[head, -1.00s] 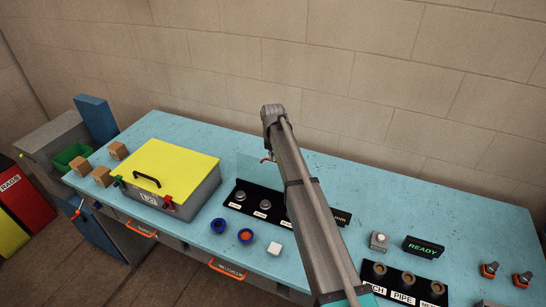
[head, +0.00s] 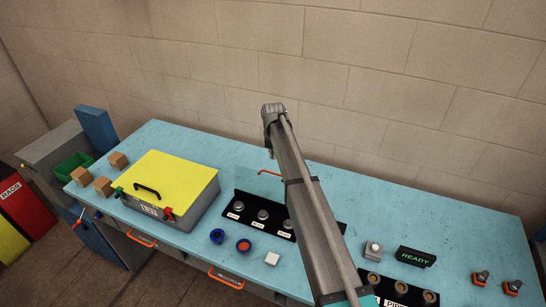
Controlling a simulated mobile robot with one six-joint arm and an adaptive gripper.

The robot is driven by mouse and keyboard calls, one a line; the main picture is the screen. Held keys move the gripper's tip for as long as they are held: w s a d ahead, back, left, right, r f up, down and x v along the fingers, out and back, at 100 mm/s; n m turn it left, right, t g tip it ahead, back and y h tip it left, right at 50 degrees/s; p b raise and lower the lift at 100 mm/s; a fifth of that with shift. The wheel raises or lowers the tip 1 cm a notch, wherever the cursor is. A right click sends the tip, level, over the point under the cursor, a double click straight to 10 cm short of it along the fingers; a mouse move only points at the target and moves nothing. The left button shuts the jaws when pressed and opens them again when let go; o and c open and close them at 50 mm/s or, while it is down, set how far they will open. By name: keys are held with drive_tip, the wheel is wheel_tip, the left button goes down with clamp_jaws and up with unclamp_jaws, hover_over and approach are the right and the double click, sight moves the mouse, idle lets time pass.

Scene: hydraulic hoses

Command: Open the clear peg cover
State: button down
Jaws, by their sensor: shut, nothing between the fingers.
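A clear panel (head: 249,178), which looks like the peg cover, stands up along the back of a black peg rack (head: 252,224) on the blue bench. An orange-red handle bar (head: 268,172) shows at its top edge, and my arm hides its right part. Three round metal pegs with white labels show uncovered in front of it: a left peg (head: 238,207), a middle peg (head: 263,215) and a right peg (head: 288,223). My grey arm link crosses in front of the rack's right part. My gripper is not visible.
A grey box with a yellow lid (head: 170,182) stands left of the rack. A green READY display (head: 416,257) and a second labelled rack (head: 402,290) are at the right. The back-right bench top is clear.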

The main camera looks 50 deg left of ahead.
drive_tip(key=shift+w+a+r+p, duration=0.2)
drive_tip(key=shift+w+r+p, duration=0.1)
drive_tip(key=shift+r+p, duration=0.3)
drive_tip(key=shift+w+a+r+p, duration=0.15)
drive_tip(key=shift+w+r+p, duration=0.15)
drive_tip(key=shift+r+p, duration=0.35)
drive_tip(key=shift+w+a+r+p, duration=0.2)
drive_tip(key=shift+w+r+p, duration=0.15)
drive_tip(key=shift+r, duration=0.4)
